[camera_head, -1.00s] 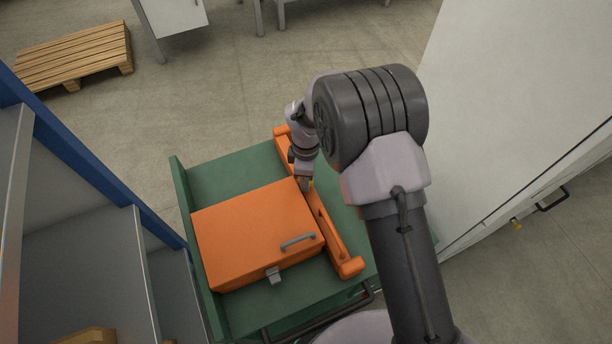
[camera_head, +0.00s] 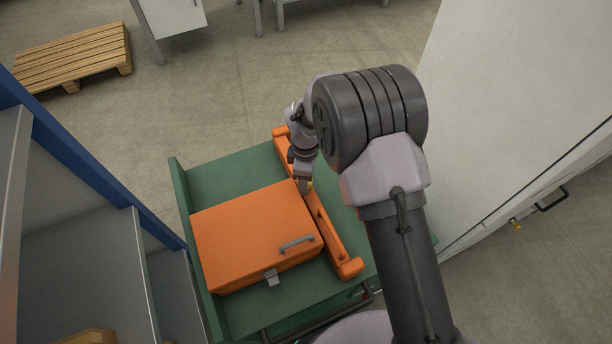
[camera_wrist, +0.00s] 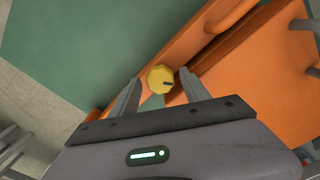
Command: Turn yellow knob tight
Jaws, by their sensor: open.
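The yellow knob (camera_wrist: 160,79) shows in the wrist view as a small faceted disc with a dark mark on its face. It sits by the long orange bar (camera_wrist: 197,30). My gripper (camera_wrist: 160,84) is open, with one finger to the left of the knob and one to the right. A gap shows on the left side; whether the right finger touches the knob I cannot tell. In the head view a bit of the yellow knob (camera_head: 310,185) shows beside my gripper (camera_head: 305,183), mostly hidden by it. The orange bar (camera_head: 335,235) lies across the green cart top.
An orange case (camera_head: 250,232) with a grey handle stands close to the left of the bar on the green cart (camera_head: 225,178). Grey-blue shelving (camera_head: 80,265) stands at left, a white panel (camera_head: 520,90) at right. A pallet (camera_head: 75,55) lies on the floor behind.

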